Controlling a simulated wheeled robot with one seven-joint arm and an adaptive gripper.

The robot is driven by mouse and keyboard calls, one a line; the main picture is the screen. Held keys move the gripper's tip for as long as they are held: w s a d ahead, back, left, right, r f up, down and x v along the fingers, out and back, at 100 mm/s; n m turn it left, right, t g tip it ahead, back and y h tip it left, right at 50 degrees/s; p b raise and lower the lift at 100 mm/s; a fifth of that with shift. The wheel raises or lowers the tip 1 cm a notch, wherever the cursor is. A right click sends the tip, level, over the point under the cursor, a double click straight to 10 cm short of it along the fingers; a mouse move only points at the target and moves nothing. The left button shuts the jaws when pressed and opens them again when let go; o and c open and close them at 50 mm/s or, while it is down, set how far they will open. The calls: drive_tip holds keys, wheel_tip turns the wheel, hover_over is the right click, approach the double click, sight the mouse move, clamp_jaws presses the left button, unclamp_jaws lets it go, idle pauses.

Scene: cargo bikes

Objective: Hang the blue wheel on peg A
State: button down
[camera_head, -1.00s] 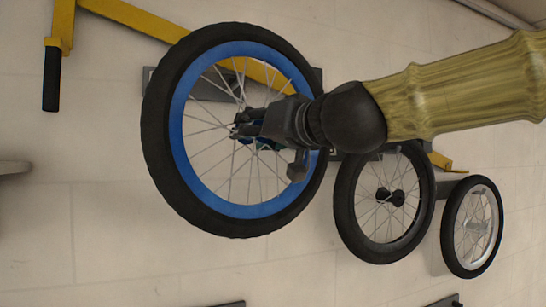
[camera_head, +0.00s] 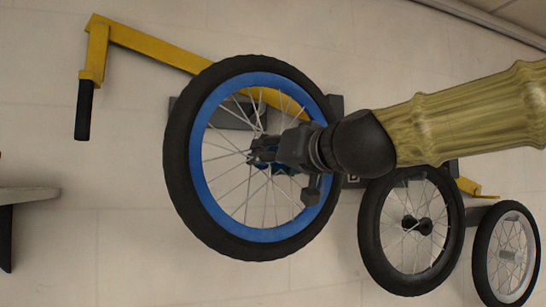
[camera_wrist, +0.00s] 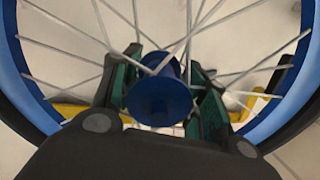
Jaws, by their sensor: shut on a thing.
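The blue wheel (camera_head: 196,150) has a black tyre, a blue rim and thin spokes. It is upright in front of the wall in the head view, and its rim also shows in the wrist view (camera_wrist: 294,96). My gripper (camera_head: 262,152) is at the wheel's centre. In the wrist view my gripper (camera_wrist: 165,95) has its two fingers on either side of the blue hub (camera_wrist: 160,100) and is shut on it. A dark wall plate (camera_head: 190,112) shows partly behind the wheel.
A yellow bar (camera_head: 150,47) with a black grip (camera_head: 84,110) runs behind the wheel. A black-rimmed wheel (camera_head: 375,235) and a smaller silver-rimmed wheel (camera_head: 484,265) hang at the right. A grey shelf (camera_head: 25,195) is at the left edge. The wall below the blue wheel is bare.

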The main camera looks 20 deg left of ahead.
drive_tip(key=w+a+f, duration=0.2)
drive_tip(key=w+a, duration=0.2)
drive_tip(key=w, duration=0.3)
drive_tip(key=shift+a+b, duration=0.35)
drive_tip(key=shift+b, duration=0.1)
idle(1.4)
idle(0.4)
idle(0.3)
